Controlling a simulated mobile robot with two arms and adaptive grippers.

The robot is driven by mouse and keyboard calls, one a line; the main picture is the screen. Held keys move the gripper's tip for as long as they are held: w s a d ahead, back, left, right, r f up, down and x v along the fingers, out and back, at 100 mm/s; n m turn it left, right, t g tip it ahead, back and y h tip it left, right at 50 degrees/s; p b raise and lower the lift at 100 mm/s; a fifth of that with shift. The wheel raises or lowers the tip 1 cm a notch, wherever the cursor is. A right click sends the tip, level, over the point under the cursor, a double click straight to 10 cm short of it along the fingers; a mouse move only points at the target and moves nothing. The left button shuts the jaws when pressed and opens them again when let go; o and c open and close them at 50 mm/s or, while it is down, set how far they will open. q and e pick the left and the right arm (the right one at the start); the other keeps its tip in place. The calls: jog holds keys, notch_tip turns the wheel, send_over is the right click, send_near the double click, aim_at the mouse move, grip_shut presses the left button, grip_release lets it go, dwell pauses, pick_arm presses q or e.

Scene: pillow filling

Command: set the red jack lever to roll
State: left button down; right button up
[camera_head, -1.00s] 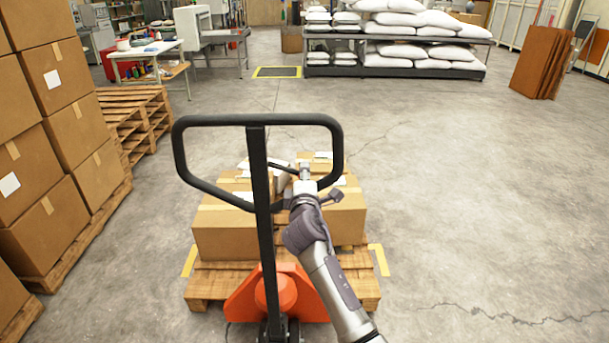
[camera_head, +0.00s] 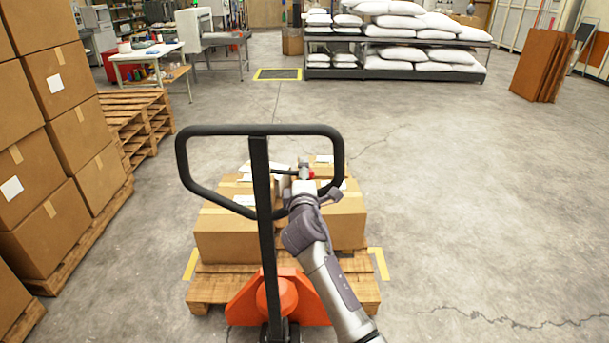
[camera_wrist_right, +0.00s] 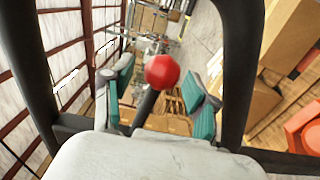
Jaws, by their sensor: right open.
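The lever's red ball knob (camera_wrist_right: 162,72) sits at the end of a dark rod in the right wrist view, in the gap between my right gripper's teal finger pads. My right gripper (camera_wrist_right: 163,100) is open, with one finger on each side of the knob's line; whether either touches it I cannot tell. In the head view my right gripper (camera_head: 304,172) is at the right part of the black handle loop (camera_head: 337,160), and the red knob (camera_head: 311,174) shows small beside it. The lever's roll setting cannot be read. My left gripper is out of view.
The orange pallet jack (camera_head: 247,302) stands under a wooden pallet (camera_head: 205,285) loaded with cardboard boxes (camera_head: 225,235). Stacked boxes (camera_head: 60,140) line the left side. Shelves of white sacks (camera_head: 395,72) stand at the back. The concrete floor on the right is clear.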

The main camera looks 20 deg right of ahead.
jog(key=shift+d+f, duration=0.15)
jog(key=shift+d, duration=0.05)
jog(key=shift+f+b, duration=0.5)
jog(key=shift+f, duration=0.05)
jog(key=shift+s+a+p, duration=0.1)
jog(key=shift+s+p, duration=0.2)
jog(key=shift+s, duration=0.05)
jog(key=p+v, duration=0.3)
jog(key=v, duration=0.9)
jog(key=shift+s, duration=0.25)
